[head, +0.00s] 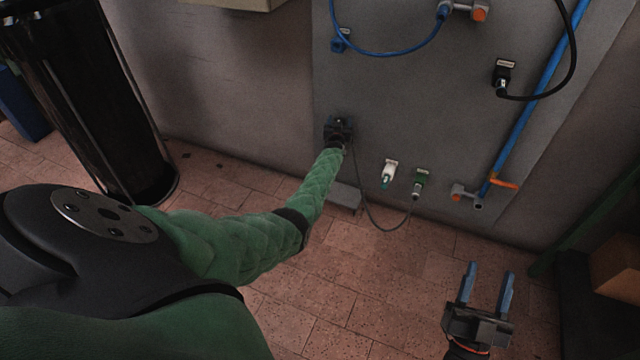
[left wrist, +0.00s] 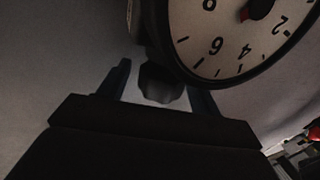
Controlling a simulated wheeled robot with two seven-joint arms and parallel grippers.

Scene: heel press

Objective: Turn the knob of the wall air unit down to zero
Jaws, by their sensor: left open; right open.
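In the left wrist view the dark knob (left wrist: 160,84) of the air unit sits between the two fingers of my left gripper (left wrist: 158,78). The fingers are open, one on each side; I cannot tell whether either touches it. The white round gauge (left wrist: 232,52) with black numbers and a red needle is above and right of the knob, cut off by the picture's top edge. In the head view my left gripper (head: 338,131) is at the wall, largely covering the small dark unit there. My right gripper (head: 488,277) is open and empty, low at the right, away from the wall.
A grey wall panel (head: 420,130) carries a blue pipe (head: 537,95), a black hose and several fittings. A black cylinder (head: 95,100) stands at the left. A cardboard box (head: 615,262) is at the right.

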